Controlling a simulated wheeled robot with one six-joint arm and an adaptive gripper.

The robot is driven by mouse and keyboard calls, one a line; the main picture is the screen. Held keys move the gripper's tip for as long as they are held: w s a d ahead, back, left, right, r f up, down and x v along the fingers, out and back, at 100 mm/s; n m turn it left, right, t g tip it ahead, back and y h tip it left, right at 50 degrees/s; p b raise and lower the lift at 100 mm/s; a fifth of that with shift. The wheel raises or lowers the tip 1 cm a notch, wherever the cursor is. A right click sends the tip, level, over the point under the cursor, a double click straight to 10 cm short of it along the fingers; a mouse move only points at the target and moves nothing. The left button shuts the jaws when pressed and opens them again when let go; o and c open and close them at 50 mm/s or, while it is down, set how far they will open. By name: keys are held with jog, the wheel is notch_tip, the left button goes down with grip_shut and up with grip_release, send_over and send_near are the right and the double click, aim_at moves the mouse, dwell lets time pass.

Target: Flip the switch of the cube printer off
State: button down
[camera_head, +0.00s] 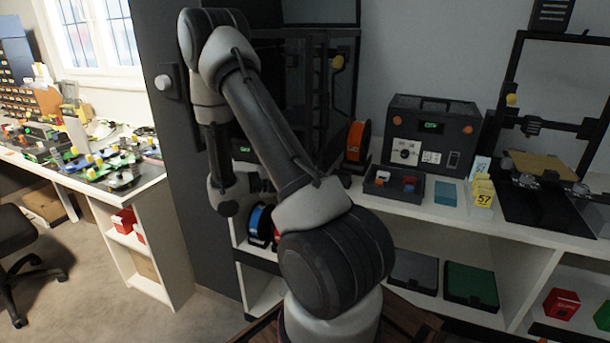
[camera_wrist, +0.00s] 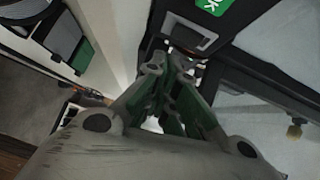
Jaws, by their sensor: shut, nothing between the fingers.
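The cube printer (camera_head: 345,75) is a black-framed enclosure behind my arm, largely hidden by it in the head view. A dark rectangular piece in a grey surround, possibly the switch (camera_wrist: 192,36), sits just below the screen. Its on or off position cannot be made out. My gripper (camera_wrist: 175,66) is shut and empty, its fingertips close to that piece; contact cannot be told. In the head view my arm hides the fingers.
An orange spool (camera_head: 357,141), a black box with a screen (camera_head: 432,135) and a parts tray (camera_head: 396,195) stand right of the printer. An open-frame printer (camera_head: 545,120) is farther right. A dark pillar (camera_head: 160,40) rises at left.

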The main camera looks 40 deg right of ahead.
jog(key=s+f+v, duration=0.1)
jog(key=f+v, duration=0.1)
jog(key=v, duration=0.9)
jog(key=shift+a, duration=0.25)
jog(key=s+a+m+g+y, duration=0.15)
jog(key=s+m+y, duration=0.3)
jog(key=m, duration=0.55)
jog(key=s+a+m+y, duration=0.35)
jog(key=s+m, duration=0.25)
jog(key=m, duration=0.4)
jog(key=s+a+r+m+t+y, duration=0.3)
jog(key=r+m+t, duration=0.3)
jog(key=r, duration=0.4)
jog(key=s+a+r+m+t+y, duration=0.3)
jog(key=s+r+m+t+y, duration=0.1)
jog(key=r, duration=0.6)
jog(key=shift+s+m+t+y, duration=0.3)
jog(key=shift+s+m+t, duration=0.4)
jog(key=shift+m+t, duration=0.5)
